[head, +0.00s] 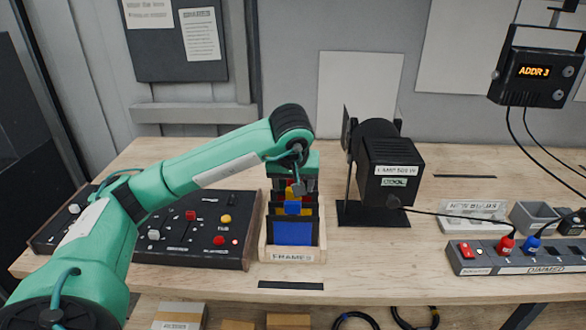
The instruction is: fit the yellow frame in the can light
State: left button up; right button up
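A wooden rack labelled FRAMES (293,256) stands on the bench and holds coloured gel frames in black holders. A blue frame (292,233) is at the front. A small part of a yellow frame (290,193) shows behind it, with a bit of red beside it. My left gripper (298,187) points down over the rack, close to the yellow part. Its fingers are small and partly hidden, so I cannot tell whether they hold it. The black can light (390,170) stands on its base to the right of the rack. My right gripper is not in view.
A control panel (205,232) with knobs lies left of the rack, under my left arm. A power strip (520,255), grey bins (533,218) and a labelled tray (472,215) are at the right. A cable runs from the light. Bench between light and front edge is clear.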

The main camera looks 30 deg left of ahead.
aim_at(275, 208)
pick_arm(q)
jog(key=x, duration=0.4)
jog(key=shift+p, duration=0.35)
jog(key=shift+w+a+f, duration=0.1)
jog(key=shift+w+f, duration=0.1)
jog(key=shift+f, duration=0.4)
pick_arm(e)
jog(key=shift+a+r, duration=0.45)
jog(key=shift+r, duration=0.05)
